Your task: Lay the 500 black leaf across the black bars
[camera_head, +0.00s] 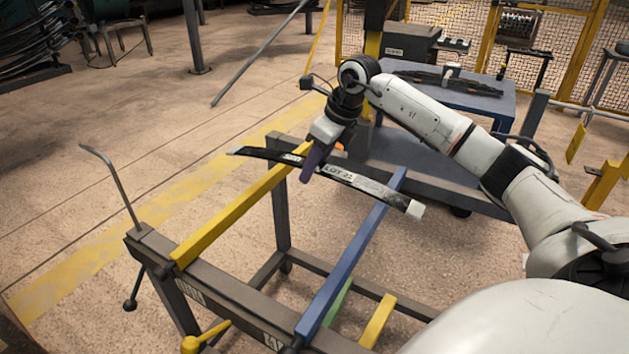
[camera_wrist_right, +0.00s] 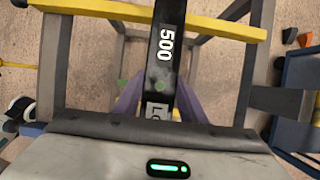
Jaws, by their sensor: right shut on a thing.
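The black leaf (camera_head: 365,184) is a long, slightly curved strip with a pale right end and a "LOT" label. In the wrist view the leaf (camera_wrist_right: 167,50) shows a white "500". My right gripper (camera_head: 312,164) is shut on its middle, with purple fingers on both sides. The leaf lies crosswise over a yellow bar (camera_head: 240,219) and a blue bar (camera_head: 350,260) of the rack; I cannot tell whether it touches them. These bars are coloured; I make out only dark frame rails (camera_head: 235,295), no clearly separate black bars. My left gripper is not in view.
A blue table (camera_head: 480,101) behind the rack bears another dark leaf (camera_head: 455,82). A bent grey rod (camera_head: 112,183) stands up at the rack's left corner. Yellow mesh fencing (camera_head: 465,45) is behind. The floor left of the rack is clear.

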